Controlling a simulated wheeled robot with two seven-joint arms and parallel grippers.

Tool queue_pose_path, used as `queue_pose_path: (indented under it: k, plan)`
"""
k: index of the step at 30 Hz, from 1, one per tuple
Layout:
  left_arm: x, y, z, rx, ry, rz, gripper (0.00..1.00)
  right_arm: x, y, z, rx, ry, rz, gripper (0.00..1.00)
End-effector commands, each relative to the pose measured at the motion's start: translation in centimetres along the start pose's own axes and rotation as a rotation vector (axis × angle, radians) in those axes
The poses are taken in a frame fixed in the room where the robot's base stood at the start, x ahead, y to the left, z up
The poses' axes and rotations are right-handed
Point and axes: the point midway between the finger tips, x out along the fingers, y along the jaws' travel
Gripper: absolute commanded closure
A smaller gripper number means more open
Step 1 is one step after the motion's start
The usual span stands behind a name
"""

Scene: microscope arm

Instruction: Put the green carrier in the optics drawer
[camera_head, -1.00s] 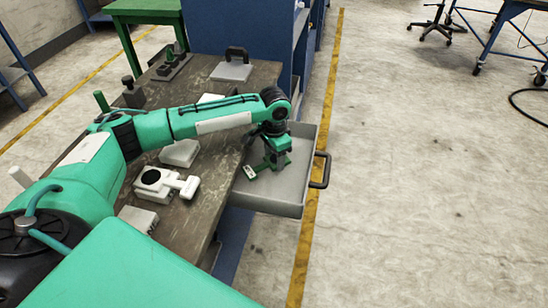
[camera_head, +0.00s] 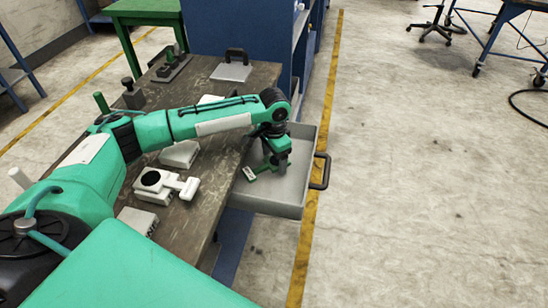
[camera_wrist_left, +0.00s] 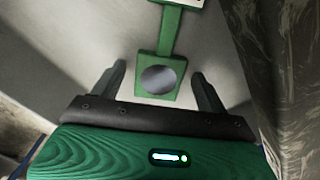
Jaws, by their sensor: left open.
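The green carrier (camera_head: 262,168) lies in the left part of the open grey optics drawer (camera_head: 272,202). In the left wrist view the carrier (camera_wrist_left: 167,40) shows a square end with a round grey disc, a green bar and a white label at its far end. My left gripper (camera_head: 280,163) is over the drawer, at the carrier's square end. In the wrist view its open fingers (camera_wrist_left: 160,75) stand either side of that end, with gaps to both. The gripper partly hides the carrier in the head view. My right gripper is not in view.
The drawer has raised walls and a dark handle (camera_head: 320,171) on its right. The worn workbench (camera_head: 205,200) beside it holds a white device (camera_head: 163,184), white blocks and a flat plate with a dark handle (camera_head: 232,70). A blue cabinet (camera_head: 240,35) stands behind.

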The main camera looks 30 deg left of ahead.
Motion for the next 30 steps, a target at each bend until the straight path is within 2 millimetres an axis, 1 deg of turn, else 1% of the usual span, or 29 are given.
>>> queue_pose_path:
  k: [1, 4, 9, 12, 15, 18, 21, 30]
  plan:
    - [-0.7, 0.0, -0.1, 0.0, 0.003, -0.001, 0.24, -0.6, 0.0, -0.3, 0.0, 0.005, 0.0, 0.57]
    - [-2.8, 0.0, -0.1, 0.001, 0.005, 0.0, 0.24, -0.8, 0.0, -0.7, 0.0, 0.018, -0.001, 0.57]
    - [-6.7, 0.0, -0.1, 0.001, 0.004, -0.001, 0.24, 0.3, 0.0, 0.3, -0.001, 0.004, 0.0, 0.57]
    - [-8.6, 0.0, -0.1, 0.001, 0.002, 0.0, 0.24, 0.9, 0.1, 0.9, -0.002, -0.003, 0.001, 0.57]
    - [-10.3, 0.0, -0.1, 0.0, 0.003, -0.001, 0.24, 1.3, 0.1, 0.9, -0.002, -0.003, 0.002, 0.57]
    - [-11.3, 0.0, -0.1, 0.0, 0.001, 0.0, 0.24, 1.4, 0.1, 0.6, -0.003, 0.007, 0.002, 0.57]
    - [-11.9, 0.0, -0.1, 0.0, 0.001, 0.001, 0.24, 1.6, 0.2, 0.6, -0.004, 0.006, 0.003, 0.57]
    - [-12.0, 0.0, 0.0, 0.0, 0.0, 0.001, 0.24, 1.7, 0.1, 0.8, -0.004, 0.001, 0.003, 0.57]
